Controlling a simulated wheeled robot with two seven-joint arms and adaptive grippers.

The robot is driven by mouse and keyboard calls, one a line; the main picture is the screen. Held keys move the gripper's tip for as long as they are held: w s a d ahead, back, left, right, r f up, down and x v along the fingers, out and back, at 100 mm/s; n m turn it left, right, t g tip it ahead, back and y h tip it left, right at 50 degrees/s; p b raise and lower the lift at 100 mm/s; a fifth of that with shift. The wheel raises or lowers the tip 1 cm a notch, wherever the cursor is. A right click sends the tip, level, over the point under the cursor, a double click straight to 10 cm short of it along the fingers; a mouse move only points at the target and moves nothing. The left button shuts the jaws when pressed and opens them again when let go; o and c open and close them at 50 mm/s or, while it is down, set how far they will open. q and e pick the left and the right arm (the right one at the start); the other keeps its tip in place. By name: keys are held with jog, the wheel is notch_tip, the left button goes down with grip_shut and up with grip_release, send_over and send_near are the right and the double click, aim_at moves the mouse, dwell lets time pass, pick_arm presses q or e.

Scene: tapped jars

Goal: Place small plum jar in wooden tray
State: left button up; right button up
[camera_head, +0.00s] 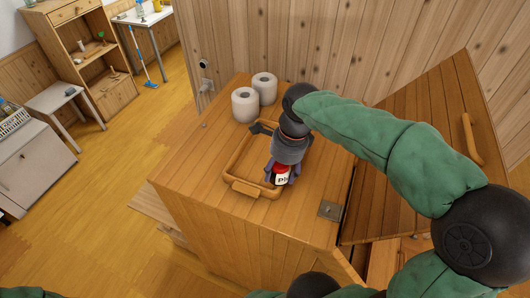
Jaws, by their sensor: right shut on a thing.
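The wooden tray (245,188) lies on top of the wooden cabinet, with a raised rim and a handle on its near side. My right gripper (282,172) reaches down over the tray's right part and is shut on the small plum jar (282,179). The jar shows red above a white label with dark letters beginning "Pl". It is at the near right part of the tray, and I cannot tell whether it touches the tray floor. The gripper hides part of the jar and the tray's right side. My left gripper is not in view.
Two white paper rolls (245,105) stand behind the tray on the cabinet top (195,165). A raised wooden lid (430,110) with a handle is at the right. A plank wall (330,40) rises behind. The cabinet top left of the tray is clear.

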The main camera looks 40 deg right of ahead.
jog(key=w+d+f+p, duration=0.2)
jog(key=w+f, duration=0.2)
jog(key=w, duration=0.4)
send_over(258, 172)
jog(key=s, duration=0.1)
notch_tip(258, 172, down, 4)
jog(key=shift+f, duration=0.15)
jog(key=shift+w+d+f, duration=0.15)
jog(key=shift+w+f, duration=0.25)
jog(key=shift+f, duration=0.25)
notch_tip(258, 172, down, 2)
jog(key=shift+f+p, duration=0.1)
jog(key=shift+p, duration=0.2)
jog(key=shift+f, duration=0.4)
jog(key=shift+f, duration=0.1)
jog(key=o, duration=1.4)
